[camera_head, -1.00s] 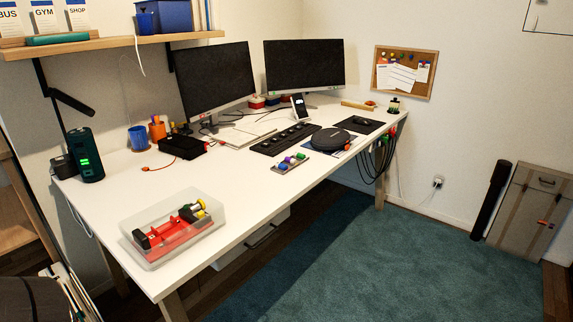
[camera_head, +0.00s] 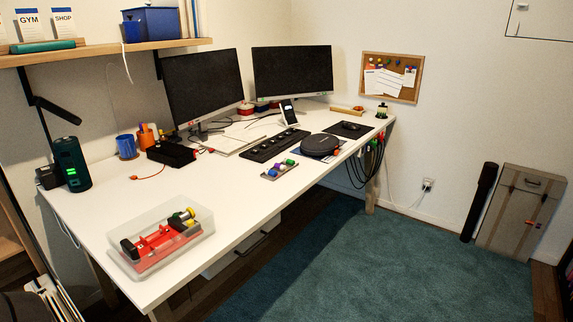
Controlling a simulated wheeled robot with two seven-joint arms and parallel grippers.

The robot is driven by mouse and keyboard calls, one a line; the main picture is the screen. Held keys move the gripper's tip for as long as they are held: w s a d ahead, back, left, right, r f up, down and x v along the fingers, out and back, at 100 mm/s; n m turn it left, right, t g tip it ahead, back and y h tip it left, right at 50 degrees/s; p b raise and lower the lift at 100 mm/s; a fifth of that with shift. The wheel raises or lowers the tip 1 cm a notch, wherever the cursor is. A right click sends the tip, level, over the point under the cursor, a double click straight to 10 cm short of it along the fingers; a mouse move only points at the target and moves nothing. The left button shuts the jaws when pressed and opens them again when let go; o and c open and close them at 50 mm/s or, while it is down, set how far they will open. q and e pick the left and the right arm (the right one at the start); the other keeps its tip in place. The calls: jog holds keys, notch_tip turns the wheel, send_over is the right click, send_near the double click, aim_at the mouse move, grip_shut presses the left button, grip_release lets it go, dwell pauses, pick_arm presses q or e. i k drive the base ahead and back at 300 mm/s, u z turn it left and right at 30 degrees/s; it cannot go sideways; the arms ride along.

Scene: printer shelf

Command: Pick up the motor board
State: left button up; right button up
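A red board-like part (camera_head: 160,246) with a black block at one end and a yellow-and-black cylinder at the other lies in a clear plastic tray (camera_head: 196,240) at the desk's near left corner. A small grey board (camera_head: 269,177) with purple, green and blue pieces on it lies near the desk's front edge, further right. I cannot tell for sure which of the two is the motor board. Neither of my grippers is in view.
The white desk (camera_head: 210,190) has clear room between tray and small board. Two monitors (camera_head: 292,73) stand behind. A black box (camera_head: 172,154), blue cup (camera_head: 126,147), dark green-lit device (camera_head: 70,163) and round black disc (camera_head: 320,145) also stand there. Teal carpet (camera_head: 400,260) lies in front.

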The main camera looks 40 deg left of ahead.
aim_at(177, 224)
jog(key=u, duration=1.15)
jog(key=i, duration=0.45)
jog(key=u, duration=1.1)
